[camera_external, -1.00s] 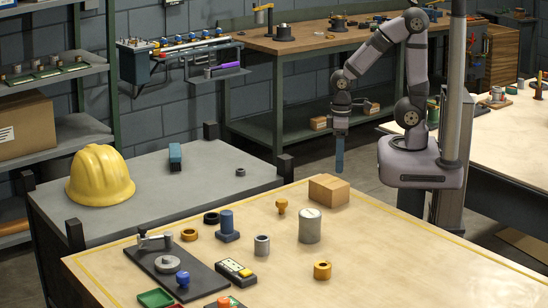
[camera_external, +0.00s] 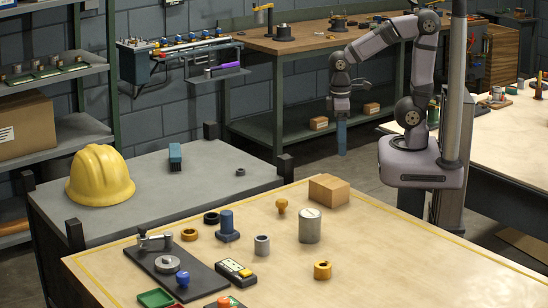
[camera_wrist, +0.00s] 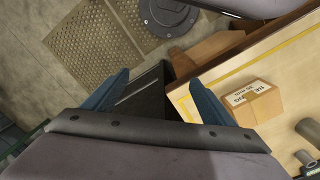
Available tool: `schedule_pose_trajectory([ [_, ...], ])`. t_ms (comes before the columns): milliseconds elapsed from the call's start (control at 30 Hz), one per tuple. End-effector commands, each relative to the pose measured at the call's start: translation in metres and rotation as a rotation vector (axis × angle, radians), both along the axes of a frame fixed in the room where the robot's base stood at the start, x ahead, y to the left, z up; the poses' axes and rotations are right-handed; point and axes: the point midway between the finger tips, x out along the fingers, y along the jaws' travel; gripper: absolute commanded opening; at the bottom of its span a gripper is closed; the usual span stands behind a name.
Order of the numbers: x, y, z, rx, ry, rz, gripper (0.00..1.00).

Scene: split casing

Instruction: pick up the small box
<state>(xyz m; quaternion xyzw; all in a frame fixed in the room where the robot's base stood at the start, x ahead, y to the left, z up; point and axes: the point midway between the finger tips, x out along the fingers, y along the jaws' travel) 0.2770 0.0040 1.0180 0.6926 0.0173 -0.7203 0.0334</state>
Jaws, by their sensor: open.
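The small box (camera_external: 328,190) is brown cardboard and sits upright at the far edge of the wooden worktable. In the wrist view the small box (camera_wrist: 254,103), with a white printed label on it, lies right of my right finger. My gripper (camera_external: 341,152) hangs pointing down in the air, appearing above and slightly right of the box in the external view. In the wrist view my gripper (camera_wrist: 160,79) has its two blue fingers spread apart with nothing between them. The gripper is apart from the box.
On the worktable (camera_external: 430,270), a grey cylinder (camera_external: 310,227) stands just in front of the box and an orange knob (camera_external: 281,206) to its left. Several other parts lie further left. A grey table with a yellow helmet (camera_external: 100,176) stands behind left. The worktable's right side is clear.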

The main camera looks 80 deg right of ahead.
Motion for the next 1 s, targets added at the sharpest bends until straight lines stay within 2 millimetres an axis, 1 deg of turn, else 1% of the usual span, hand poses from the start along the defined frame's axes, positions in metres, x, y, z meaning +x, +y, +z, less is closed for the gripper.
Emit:
schedule_pose_trajectory([
  [267, -0.001, 0.014, -0.004, -0.091, 0.133, 0.245, 0.78],
  [367, -0.001, 0.02, -0.005, -0.143, 0.195, 0.361, 0.78],
  [467, 0.001, 0.028, -0.006, -0.213, 0.268, 0.504, 0.78],
  [567, 0.005, 0.04, -0.006, -0.321, 0.36, 0.693, 0.78],
  [667, 0.012, 0.056, -0.005, -0.458, 0.453, 0.895, 0.78],
  [767, 0.019, 0.077, -0.003, -0.614, 0.532, 1.083, 0.78],
  [867, 0.025, 0.104, -0.001, -0.788, 0.599, 1.256, 0.78],
  [967, 0.027, 0.137, 0.001, -0.98, 0.648, 1.408, 0.78],
  [1000, 0.026, 0.151, 0.001, -1.061, 0.662, 1.464, 0.78],
])
